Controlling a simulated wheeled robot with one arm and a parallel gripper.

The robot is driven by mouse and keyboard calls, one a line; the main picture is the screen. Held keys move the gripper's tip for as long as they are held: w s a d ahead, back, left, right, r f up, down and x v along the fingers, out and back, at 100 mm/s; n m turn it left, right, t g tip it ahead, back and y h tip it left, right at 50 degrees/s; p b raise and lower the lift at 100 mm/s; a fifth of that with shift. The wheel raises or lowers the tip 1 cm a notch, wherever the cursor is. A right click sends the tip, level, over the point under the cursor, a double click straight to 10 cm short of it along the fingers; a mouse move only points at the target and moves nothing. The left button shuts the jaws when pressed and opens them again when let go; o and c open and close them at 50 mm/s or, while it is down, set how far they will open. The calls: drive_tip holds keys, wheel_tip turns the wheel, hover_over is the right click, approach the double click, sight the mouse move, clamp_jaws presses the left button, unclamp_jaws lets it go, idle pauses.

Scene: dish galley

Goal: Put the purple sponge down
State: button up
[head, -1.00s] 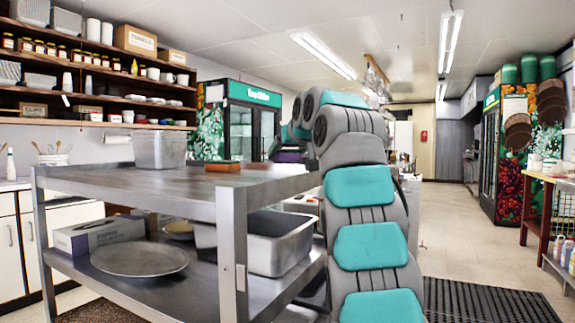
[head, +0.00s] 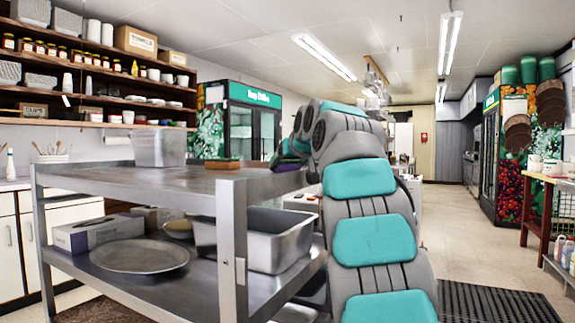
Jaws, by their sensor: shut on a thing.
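My gripper (head: 283,150) is small and mostly hidden behind my own arm, at the right end of the steel table (head: 130,180). A purple patch shows at the gripper, and it looks like the purple sponge (head: 287,158), held in the jaws. It is close to the tabletop's right end; I cannot tell whether it touches the surface. The fingertips do not show clearly.
An orange-brown and green sponge (head: 222,165) lies on the tabletop, left of my gripper. A grey bin (head: 159,148) stands at the back left. The tabletop's front is clear. The lower shelf holds a round tray (head: 139,256) and a steel pan (head: 270,245).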

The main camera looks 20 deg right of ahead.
drive_tip(key=shift+f, duration=0.1)
drive_tip(key=o, duration=1.3)
drive_tip(key=shift+c, duration=0.2)
drive_tip(key=b+v, duration=0.1)
drive_tip(key=v, duration=1.1)
